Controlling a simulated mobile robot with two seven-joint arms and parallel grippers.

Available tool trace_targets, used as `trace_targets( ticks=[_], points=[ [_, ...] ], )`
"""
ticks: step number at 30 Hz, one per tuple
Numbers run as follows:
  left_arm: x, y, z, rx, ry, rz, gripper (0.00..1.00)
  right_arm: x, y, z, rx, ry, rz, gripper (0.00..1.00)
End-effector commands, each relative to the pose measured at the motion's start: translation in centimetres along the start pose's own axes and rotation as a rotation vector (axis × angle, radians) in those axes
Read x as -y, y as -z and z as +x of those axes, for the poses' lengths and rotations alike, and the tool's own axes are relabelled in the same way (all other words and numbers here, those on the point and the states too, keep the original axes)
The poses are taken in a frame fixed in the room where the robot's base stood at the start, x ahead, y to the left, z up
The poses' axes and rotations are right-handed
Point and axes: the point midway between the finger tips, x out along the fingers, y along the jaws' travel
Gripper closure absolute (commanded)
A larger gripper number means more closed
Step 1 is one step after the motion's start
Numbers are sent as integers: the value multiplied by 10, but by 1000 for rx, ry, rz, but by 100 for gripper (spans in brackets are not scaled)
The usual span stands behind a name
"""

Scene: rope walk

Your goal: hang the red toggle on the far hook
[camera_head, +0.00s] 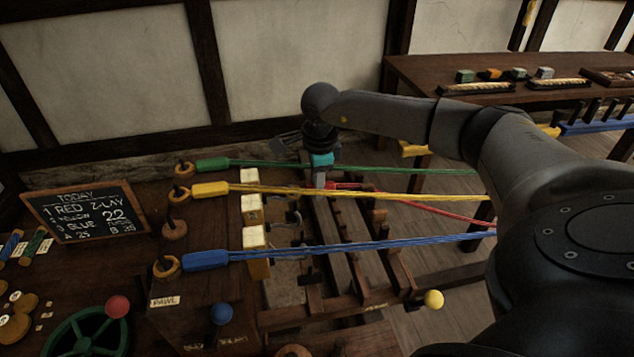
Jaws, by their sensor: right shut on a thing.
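My right gripper (321,182) points down above the wooden rails, left of the picture's middle right. It is shut on the red toggle (342,186), which shows only as a small red piece beside the fingertips. A red rope (440,212) runs from there to the right and passes behind my arm. A row of round wooden hook mounts stands at the left: the farthest (183,168) holds the green toggle (212,164), another the yellow toggle (210,189), and the nearest the blue toggle (206,260). The mount (174,230) between yellow and blue has no toggle. My left gripper is out of view.
Taut green (400,170), yellow (400,196) and blue (400,241) ropes cross the space around the gripper. A chalkboard (87,211) and a green wheel (88,332) are at left. A back table (430,70) stands at upper right.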

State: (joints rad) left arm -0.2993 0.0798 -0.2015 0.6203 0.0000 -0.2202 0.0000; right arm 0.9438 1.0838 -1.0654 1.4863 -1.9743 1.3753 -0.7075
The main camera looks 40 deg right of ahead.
Motion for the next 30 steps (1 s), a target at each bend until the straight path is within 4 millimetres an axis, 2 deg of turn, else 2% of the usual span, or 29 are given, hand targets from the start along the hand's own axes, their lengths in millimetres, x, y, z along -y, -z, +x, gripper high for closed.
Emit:
trace_targets(
  ticks=[10, 11, 20, 30],
  points=[
    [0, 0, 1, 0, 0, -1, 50, 0, 0, 2, 1, 0, 0, 100],
    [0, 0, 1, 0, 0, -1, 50, 0, 0, 2, 1, 0, 0, 67],
    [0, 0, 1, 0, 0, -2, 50, 0, 0, 2, 1, 0, 0, 34],
    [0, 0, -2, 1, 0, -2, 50, 0, 0, -1, 1, 0, 0, 34]
  ],
)
